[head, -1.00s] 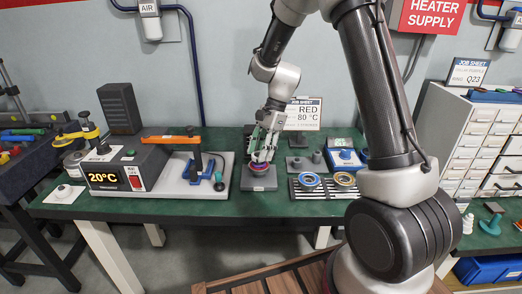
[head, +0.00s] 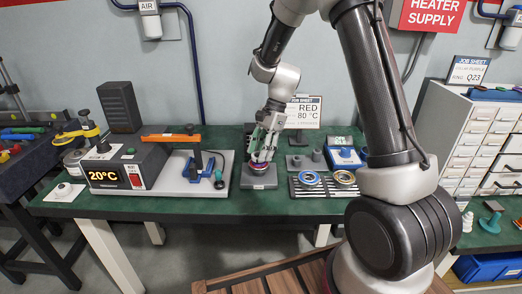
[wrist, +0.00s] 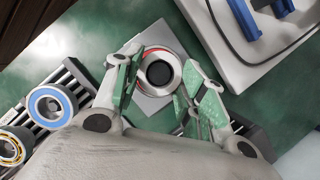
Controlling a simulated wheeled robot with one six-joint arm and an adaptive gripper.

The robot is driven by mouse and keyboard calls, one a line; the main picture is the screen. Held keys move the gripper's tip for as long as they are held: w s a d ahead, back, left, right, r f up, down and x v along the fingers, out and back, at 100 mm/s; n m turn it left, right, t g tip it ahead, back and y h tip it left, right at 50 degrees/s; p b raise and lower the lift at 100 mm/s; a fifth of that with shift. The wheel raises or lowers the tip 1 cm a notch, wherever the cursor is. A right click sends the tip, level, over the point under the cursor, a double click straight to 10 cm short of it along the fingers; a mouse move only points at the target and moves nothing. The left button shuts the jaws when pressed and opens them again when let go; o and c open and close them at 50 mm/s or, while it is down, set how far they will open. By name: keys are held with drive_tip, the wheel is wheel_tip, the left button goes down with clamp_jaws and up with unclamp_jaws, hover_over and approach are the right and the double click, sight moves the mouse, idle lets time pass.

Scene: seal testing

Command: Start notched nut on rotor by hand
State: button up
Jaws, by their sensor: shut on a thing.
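My gripper (head: 261,157) points down at a grey block (head: 259,181) on the green bench. Its fingers are closed around a small round part at the block, which I take to be the notched nut. In the wrist view this nut (wrist: 142,80) is a pale ring with a red edge, between the green-padded fingertips (wrist: 158,78). A round black centre (wrist: 158,73), seemingly the rotor end, shows inside the ring. In the head view only a pink-purple edge shows below the fingers. I cannot tell whether the threads are engaged.
A blue-ringed bearing (head: 308,178) and a yellow-ringed bearing (head: 344,178) lie on slotted stands to the right. The heater box (head: 118,170) reads 20°C at the left. A white plate with a blue clamp (head: 204,189) stands close to the left of the block.

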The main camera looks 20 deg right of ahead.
drive_tip(key=m, duration=0.2)
drive_tip(key=m+t, duration=0.1)
drive_tip(key=m, duration=0.1)
drive_tip(key=shift+s+f, duration=0.1)
drive_tip(key=shift+s, duration=0.1)
drive_tip(key=shift+m+t, duration=0.4)
drive_tip(key=m+t, duration=0.1)
drive_tip(key=m, duration=0.2)
drive_tip(key=shift+s, duration=0.15)
drive_tip(key=shift+m, duration=0.3)
drive_tip(key=shift+s+a+m+t, duration=0.1)
drive_tip(key=shift+m+t, duration=0.2)
drive_tip(key=shift+m, duration=0.2)
drive_tip(key=o, duration=0.7)
drive_tip(key=shift+m+h, duration=0.4)
drive_tip(key=shift+m, duration=0.2)
drive_tip(key=o, duration=0.5)
